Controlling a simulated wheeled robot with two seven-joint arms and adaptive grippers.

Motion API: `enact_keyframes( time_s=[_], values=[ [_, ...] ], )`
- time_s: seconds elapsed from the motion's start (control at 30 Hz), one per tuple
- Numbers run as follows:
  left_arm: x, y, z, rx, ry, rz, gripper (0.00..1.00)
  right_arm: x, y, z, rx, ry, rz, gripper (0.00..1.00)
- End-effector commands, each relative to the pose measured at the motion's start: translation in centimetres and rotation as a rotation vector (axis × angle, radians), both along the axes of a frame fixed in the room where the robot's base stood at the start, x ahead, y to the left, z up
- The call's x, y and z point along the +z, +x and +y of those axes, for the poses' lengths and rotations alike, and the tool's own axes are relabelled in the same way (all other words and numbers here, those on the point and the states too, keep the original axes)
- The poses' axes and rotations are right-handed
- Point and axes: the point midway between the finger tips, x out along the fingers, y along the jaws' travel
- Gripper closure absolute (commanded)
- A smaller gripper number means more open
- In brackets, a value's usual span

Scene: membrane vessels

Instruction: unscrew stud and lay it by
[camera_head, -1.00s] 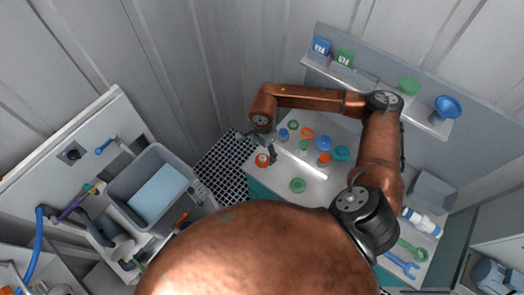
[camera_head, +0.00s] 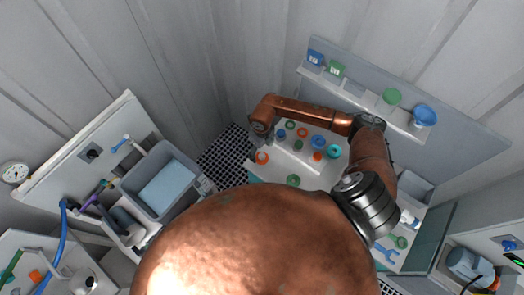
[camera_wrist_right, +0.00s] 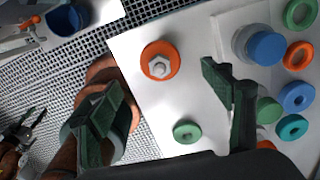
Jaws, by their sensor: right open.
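On the white bench (camera_head: 265,172), an orange ring with a silver hex-headed stud (camera_wrist_right: 160,66) in its middle lies close to the near left corner. The ring also shows in the head view (camera_head: 262,157). My right gripper (camera_wrist_right: 165,108) is open and empty, with its dark green fingers spread wide. In the wrist view the stud lies beyond the fingertips, between their lines, and apart from both. In the head view the gripper (camera_head: 267,139) is small, beside the ring.
Several blue, orange, green and teal rings and caps (camera_wrist_right: 297,97) stand right of the stud. A green ring (camera_wrist_right: 187,131) lies nearer. A grey sink (camera_head: 160,184) stands left past a dark floor grating (camera_head: 222,153). Spanners (camera_head: 386,254) lie at the bench's right end.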

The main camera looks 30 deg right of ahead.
Motion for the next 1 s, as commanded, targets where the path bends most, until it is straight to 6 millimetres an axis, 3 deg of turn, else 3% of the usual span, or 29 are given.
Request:
enact_keyframes(
  time_s=[0.1, 0.23, 0.5, 1.0],
  values=[
    [1.6, -0.4, 0.0, 0.001, 0.001, 0.006, 0.6, 0.4, -0.1, 0.1, -0.135, 0.003, 0.002, 0.27],
    [-0.3, -0.4, 0.0, 0.001, 0.001, 0.006, 0.6, -1.7, 0.0, -0.1, -0.148, -0.001, 0.001, 0.27],
    [-2.2, -0.2, 0.0, 0.0, 0.001, 0.004, 0.6, -3.9, 0.0, 0.0, -0.145, -0.001, 0.001, 0.27],
    [-2.4, 0.0, 0.0, 0.0, 0.0, 0.0, 0.6, -4.2, 0.0, 0.0, -0.143, 0.0, 0.0, 0.3]
  ],
)
